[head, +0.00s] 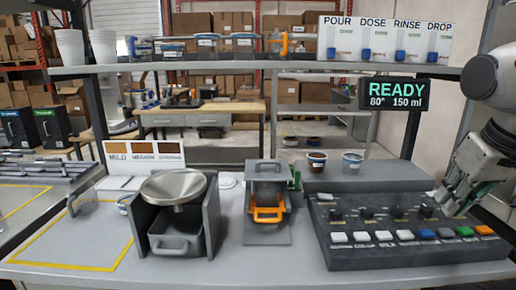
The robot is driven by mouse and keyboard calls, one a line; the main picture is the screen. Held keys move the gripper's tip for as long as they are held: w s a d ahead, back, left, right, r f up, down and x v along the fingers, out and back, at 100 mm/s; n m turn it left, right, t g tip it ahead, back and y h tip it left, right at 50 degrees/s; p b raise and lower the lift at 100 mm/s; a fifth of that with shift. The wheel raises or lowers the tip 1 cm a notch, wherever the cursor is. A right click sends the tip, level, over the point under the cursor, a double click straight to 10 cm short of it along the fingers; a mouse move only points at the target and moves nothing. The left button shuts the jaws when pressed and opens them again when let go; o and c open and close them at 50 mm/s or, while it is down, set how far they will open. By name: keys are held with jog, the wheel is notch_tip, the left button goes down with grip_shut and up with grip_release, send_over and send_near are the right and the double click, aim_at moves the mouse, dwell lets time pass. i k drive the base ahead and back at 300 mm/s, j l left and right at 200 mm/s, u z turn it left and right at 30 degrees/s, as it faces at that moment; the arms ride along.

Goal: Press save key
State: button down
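A dark control panel (405,262) lies on the right of the bench. Along its front edge runs a row of keys: several pale ones at the left, then a blue key (425,233), a grey one, a green key (465,231) and an orange key (484,230). Their labels are too small to read, so I cannot tell which is the save key. Several dark knobs stand behind the keys. My gripper (452,209) hangs over the panel's right rear part, pointing down and left, behind the coloured keys. Whether its fingers are open or shut is unclear.
A display (394,94) reads READY, 80°, 150 ml. A metal-bowl dispenser (174,186) and a grey unit with an orange handle (267,214) stand left of the panel. Two small cups (352,161) sit behind it. A shelf (240,67) spans above.

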aim_at(463, 231)
jog(key=k+j+z, duration=0.15)
jog(key=j+z, duration=0.2)
jog(key=k+j+z, duration=0.3)
jog(key=i, duration=0.05)
